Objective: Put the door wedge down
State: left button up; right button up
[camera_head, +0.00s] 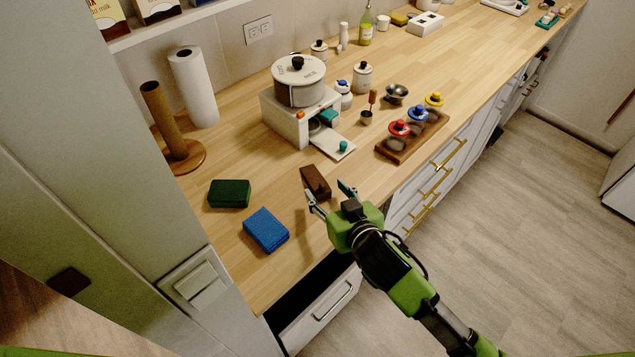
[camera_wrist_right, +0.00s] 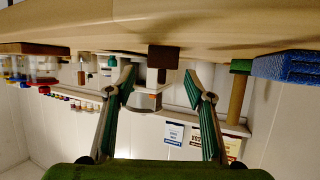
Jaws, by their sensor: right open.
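The door wedge, a dark brown block (camera_head: 315,181), rests on the wooden counter near its front edge. In the right wrist view, which is upside down, the wedge (camera_wrist_right: 163,57) shows against the counter surface, in line with the gap between my fingers. My right gripper (camera_head: 327,192) is open, just in front of the wedge on its near side. Its two fingers (camera_wrist_right: 160,82) are spread wide with nothing held between them, and the wedge lies just past the tips. My left gripper is not in view.
A green sponge (camera_head: 229,193) and a blue sponge (camera_head: 266,230) lie left of the wedge. A small white stove with a pot (camera_head: 300,83) stands behind it. A wooden rack (camera_head: 412,137) with colored-lid jars is to the right. A drawer (camera_head: 322,306) below stands open.

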aim_at(315, 176)
jog(key=shift+w+a+f, duration=0.1)
jog(key=shift+w+a, duration=0.1)
jog(key=shift+w, duration=0.2)
jog(key=shift+p+x, duration=0.6)
jog(key=shift+x, duration=1.4)
jog(key=shift+s+f, duration=0.1)
jog(key=shift+f, duration=0.05)
jog(key=c, duration=1.4)
jog(key=shift+o, duration=0.2)
